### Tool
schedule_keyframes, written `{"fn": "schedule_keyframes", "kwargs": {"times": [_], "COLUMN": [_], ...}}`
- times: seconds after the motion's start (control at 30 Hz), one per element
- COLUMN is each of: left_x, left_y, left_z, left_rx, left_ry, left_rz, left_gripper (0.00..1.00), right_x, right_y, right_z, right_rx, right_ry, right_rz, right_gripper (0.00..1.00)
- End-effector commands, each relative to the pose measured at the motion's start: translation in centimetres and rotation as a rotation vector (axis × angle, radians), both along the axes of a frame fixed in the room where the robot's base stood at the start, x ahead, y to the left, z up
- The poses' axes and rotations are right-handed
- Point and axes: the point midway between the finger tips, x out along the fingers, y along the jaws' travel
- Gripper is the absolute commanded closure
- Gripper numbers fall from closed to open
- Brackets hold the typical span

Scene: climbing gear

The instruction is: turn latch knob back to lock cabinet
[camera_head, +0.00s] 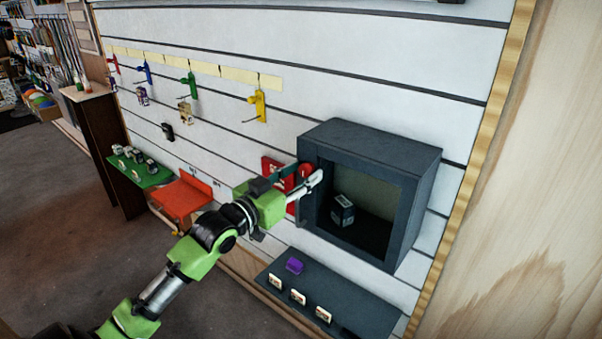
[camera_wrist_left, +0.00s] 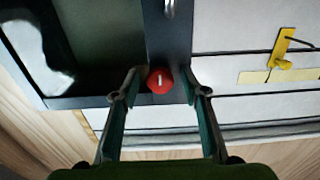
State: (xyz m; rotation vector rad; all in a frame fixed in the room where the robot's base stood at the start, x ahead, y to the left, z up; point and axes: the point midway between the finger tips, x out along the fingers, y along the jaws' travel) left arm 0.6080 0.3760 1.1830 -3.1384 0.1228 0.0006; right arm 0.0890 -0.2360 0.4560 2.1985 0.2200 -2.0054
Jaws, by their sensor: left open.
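The dark grey cabinet (camera_head: 422,215) is mounted on the slatted wall, its front showing an opening with a small dark box (camera_head: 342,210) inside. The red round latch knob (camera_head: 305,171) is on the left part of the cabinet front. In the left wrist view the red knob (camera_wrist_left: 160,80) carries a white mark and lies between the fingertips. My left gripper (camera_head: 314,180) is at the knob; in the left wrist view the gripper (camera_wrist_left: 161,88) is open, with a finger on each side of the knob. Contact cannot be told. My right gripper is not in view.
A grey shelf (camera_head: 345,300) with a purple item (camera_head: 294,265) and small cards is below the cabinet. A red panel (camera_head: 272,170) is left of the cabinet. An orange tray (camera_head: 180,198), a green shelf (camera_head: 152,178) and coloured hooks (camera_head: 259,106) are further left.

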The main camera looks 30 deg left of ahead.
Motion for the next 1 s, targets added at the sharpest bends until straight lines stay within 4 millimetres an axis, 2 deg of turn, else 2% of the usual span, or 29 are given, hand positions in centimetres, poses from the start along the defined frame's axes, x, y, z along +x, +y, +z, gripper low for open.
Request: {"fn": "schedule_keyframes", "kwargs": {"times": [0.07, 0.2, 0.63, 1.0], "left_x": [-0.02, -0.03, -0.02, 0.00], "left_y": [0.00, 0.00, 0.03, 0.10], "left_z": [0.00, 0.02, 0.11, 0.17], "left_rx": [0.000, 0.000, 0.055, 0.328], "left_ry": [0.000, 0.000, -0.005, -0.025], "left_rz": [0.000, 0.000, -0.001, -0.001], "left_gripper": [0.62, 0.97, 0.97, 0.97], "right_x": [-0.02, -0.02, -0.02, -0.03], "right_y": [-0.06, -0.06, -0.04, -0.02], "right_z": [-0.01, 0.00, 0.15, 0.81], "right_rx": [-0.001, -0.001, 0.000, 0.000], "right_ry": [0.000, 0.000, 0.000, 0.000], "right_rz": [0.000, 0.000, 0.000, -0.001], "right_gripper": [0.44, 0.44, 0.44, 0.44]}}
